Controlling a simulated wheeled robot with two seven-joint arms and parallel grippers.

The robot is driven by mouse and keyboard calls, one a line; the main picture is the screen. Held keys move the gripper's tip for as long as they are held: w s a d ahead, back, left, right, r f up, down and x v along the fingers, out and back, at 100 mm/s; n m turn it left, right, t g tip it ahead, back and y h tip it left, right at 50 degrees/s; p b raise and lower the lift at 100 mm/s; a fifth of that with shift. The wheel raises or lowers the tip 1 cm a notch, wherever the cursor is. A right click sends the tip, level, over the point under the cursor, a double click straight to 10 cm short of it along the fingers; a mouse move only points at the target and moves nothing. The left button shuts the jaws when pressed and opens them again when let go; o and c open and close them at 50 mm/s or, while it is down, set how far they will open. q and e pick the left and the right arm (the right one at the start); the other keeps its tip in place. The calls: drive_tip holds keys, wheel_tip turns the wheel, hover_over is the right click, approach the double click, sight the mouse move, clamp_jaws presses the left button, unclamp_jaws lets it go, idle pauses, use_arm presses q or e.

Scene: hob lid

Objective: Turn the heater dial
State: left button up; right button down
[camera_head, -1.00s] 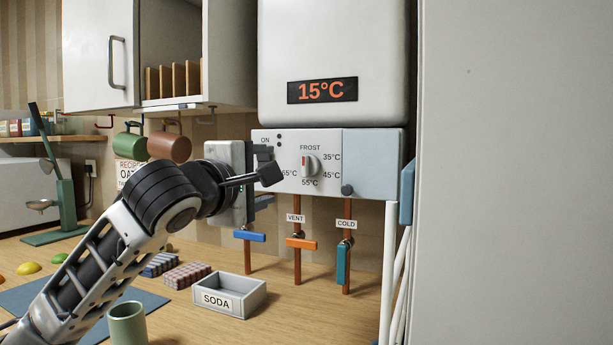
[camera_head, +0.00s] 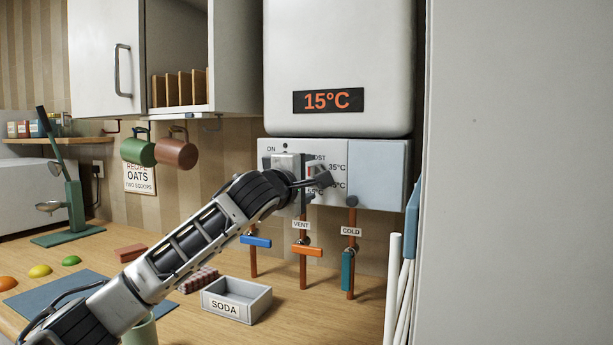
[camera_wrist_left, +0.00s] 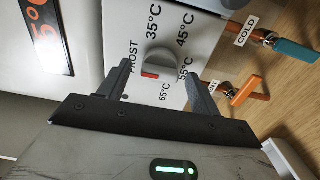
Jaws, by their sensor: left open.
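The heater dial (camera_wrist_left: 160,62) is a grey knob with a red mark on the white control panel (camera_head: 277,161), under the heater. In the left wrist view its red mark is on the side near the FROST and 65°C labels. In the head view the dial is mostly hidden by my gripper. The heater's display (camera_head: 328,101) reads 15°C. My left gripper (camera_head: 317,172) is at the panel, in front of the dial. In the left wrist view its fingers (camera_wrist_left: 158,75) are open, one on either side of the dial. I cannot tell whether they touch it. My right gripper is out of view.
Below the panel are pipes with a blue valve handle (camera_head: 257,242), an orange VENT handle (camera_head: 306,251) and a teal COLD handle (camera_head: 347,270). A SODA tray (camera_head: 262,306) stands on the counter. Mugs (camera_head: 176,153) hang at the left. A grey panel (camera_head: 520,180) fills the right side.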

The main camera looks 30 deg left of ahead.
use_arm(q)
drive_tip(key=c, duration=1)
